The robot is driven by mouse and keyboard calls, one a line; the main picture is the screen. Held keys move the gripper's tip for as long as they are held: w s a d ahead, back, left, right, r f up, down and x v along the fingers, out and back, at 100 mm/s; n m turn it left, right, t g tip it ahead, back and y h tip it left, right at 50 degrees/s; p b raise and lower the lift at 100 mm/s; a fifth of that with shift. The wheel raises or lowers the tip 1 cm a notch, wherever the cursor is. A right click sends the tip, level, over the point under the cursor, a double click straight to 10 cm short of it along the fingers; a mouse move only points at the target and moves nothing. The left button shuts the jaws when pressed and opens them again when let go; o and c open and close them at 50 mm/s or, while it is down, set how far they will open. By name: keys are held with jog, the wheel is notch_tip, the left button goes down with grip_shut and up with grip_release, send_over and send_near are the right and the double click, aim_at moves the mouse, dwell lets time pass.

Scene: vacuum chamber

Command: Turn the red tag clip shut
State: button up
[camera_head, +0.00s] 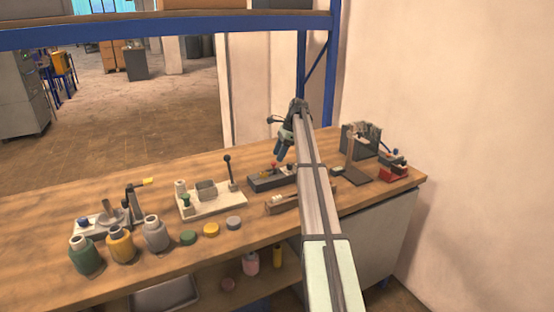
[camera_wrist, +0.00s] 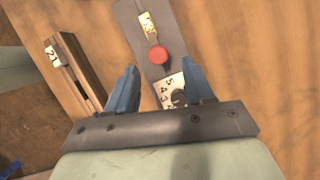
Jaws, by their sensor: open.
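A red round knob (camera_wrist: 157,55) sits on a dark grey block (camera_wrist: 160,71), between a yellow-and-white tag (camera_wrist: 147,24) and a numbered white dial plate (camera_wrist: 167,84) with a dark knob. The frames do not make clear which part is the red tag clip. In the head view, the red knob (camera_head: 274,166) and dark block (camera_head: 262,183) lie just below my gripper (camera_head: 280,155). My gripper's blue fingers (camera_wrist: 160,68) are open and apart, with nothing held. The red knob shows between and slightly beyond the fingertips; height above it is unclear.
A wooden rail piece (camera_head: 284,203) lies in front of the block. A pale fixture (camera_head: 212,203) with an upright lever stands left. A stand (camera_head: 350,174) and a red-based device (camera_head: 393,174) stand right. Several bottles and caps occupy the front left.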

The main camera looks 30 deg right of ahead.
jog(key=v, duration=1)
jog(key=shift+d, duration=0.15)
jog(key=shift+r, duration=0.1)
